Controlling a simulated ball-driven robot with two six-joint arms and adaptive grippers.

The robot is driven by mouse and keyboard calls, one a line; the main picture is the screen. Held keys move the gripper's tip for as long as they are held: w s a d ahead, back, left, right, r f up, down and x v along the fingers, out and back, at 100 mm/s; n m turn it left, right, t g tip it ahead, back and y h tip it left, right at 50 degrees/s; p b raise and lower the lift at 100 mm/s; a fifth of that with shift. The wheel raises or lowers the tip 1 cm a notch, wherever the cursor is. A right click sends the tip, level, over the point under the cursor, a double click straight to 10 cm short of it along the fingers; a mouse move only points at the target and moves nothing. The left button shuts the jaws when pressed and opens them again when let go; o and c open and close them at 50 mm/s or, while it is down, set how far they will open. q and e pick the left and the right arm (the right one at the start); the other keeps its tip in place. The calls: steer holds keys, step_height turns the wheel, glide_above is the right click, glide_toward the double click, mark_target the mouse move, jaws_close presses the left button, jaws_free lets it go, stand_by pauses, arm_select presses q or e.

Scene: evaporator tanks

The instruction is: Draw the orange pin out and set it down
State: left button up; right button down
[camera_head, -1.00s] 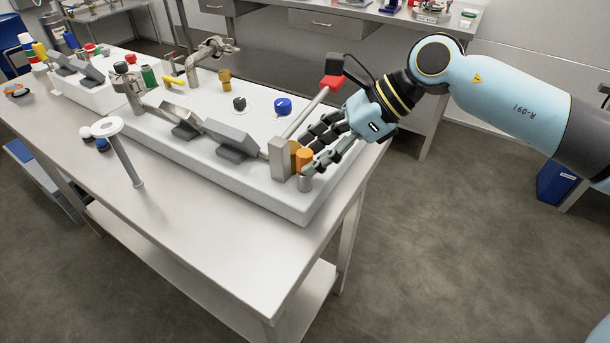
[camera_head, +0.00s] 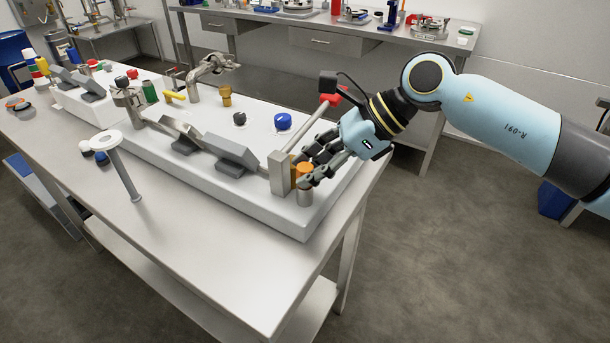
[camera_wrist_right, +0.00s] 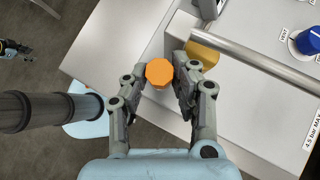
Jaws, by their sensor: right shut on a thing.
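The orange pin (camera_head: 304,170) shows as a knob just above a short grey metal cylinder (camera_head: 305,197), at the near right end of the white raised base (camera_head: 270,208). In the right wrist view its faceted orange top (camera_wrist_right: 159,72) lies between the fingers. My right gripper (camera_head: 308,174) is shut on the pin from the right; it also shows in the wrist view (camera_wrist_right: 161,78). The pin's lower part is hidden. A small dark claw-like shape at the left edge of the wrist view may be my left gripper (camera_wrist_right: 16,48); its fingers are unclear.
A metal block (camera_head: 280,173) stands just left of the pin. A red-ended lever (camera_head: 315,122) slopes up behind the fingers. A blue knob (camera_head: 283,121) is farther back. A white-topped post (camera_head: 118,165) stands on the table. The table's front strip (camera_head: 220,245) is bare.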

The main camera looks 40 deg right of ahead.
mark_target(312, 167)
steer(key=shift+r, duration=0.25)
steer(key=shift+r+p, duration=0.35)
steer(key=shift+p, duration=0.05)
steer(key=shift+r, duration=0.35)
steer(key=shift+r+p, duration=0.35)
steer(key=shift+r+p, duration=0.3)
steer(key=shift+r, duration=0.25)
steer(key=shift+r+p, duration=1.7)
steer(key=shift+r, duration=1.3)
steer(key=shift+f, duration=0.1)
